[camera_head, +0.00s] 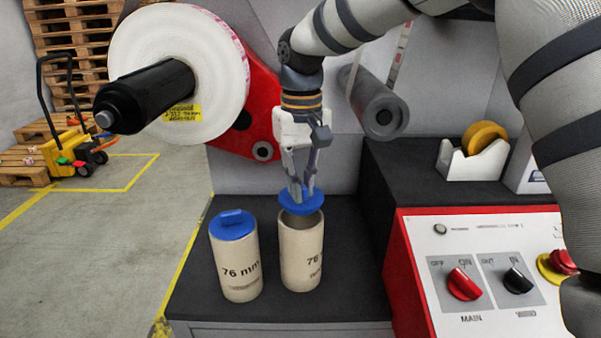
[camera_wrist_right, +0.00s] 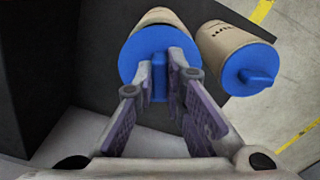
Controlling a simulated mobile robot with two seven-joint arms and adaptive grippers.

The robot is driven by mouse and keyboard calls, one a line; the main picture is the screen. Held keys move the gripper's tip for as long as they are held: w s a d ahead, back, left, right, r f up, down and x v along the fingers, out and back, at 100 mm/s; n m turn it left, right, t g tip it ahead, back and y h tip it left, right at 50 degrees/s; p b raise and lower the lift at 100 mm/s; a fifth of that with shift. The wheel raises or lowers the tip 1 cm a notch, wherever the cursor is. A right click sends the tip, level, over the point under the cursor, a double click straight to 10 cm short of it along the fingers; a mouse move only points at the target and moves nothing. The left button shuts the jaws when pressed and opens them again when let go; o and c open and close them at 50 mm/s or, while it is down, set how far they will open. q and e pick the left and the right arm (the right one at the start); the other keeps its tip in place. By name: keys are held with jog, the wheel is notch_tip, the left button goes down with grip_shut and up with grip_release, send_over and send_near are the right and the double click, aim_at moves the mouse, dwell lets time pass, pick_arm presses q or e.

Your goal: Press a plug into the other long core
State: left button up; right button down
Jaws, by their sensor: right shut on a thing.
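My right gripper (camera_head: 302,196) is shut on the tab of a blue plug (camera_head: 301,204) directly over the right-hand long core (camera_head: 301,258). The plug sits slightly tilted at the core's mouth, and the dark opening shows below its front edge. Whether it touches the rim I cannot tell. In the right wrist view, the gripper's fingers (camera_wrist_right: 176,82) hold the tab of this plug (camera_wrist_right: 150,52). The other long core (camera_head: 238,268), marked 76 mm, stands upright to the left with a blue plug (camera_head: 232,224) in its top. My left gripper is not in view.
Both cores stand on a dark bench top (camera_head: 350,285). A red-edged control panel (camera_head: 480,270) and a tape dispenser (camera_head: 474,158) are at the right. A large label roll (camera_head: 215,70) and a grey roller (camera_head: 378,105) are behind. The bench front is clear.

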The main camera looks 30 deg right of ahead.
aim_at(301, 205)
jog(key=shift+f, duration=1.95)
jog(key=shift+f, duration=0.35)
jog(key=c, duration=1.6)
grip_release()
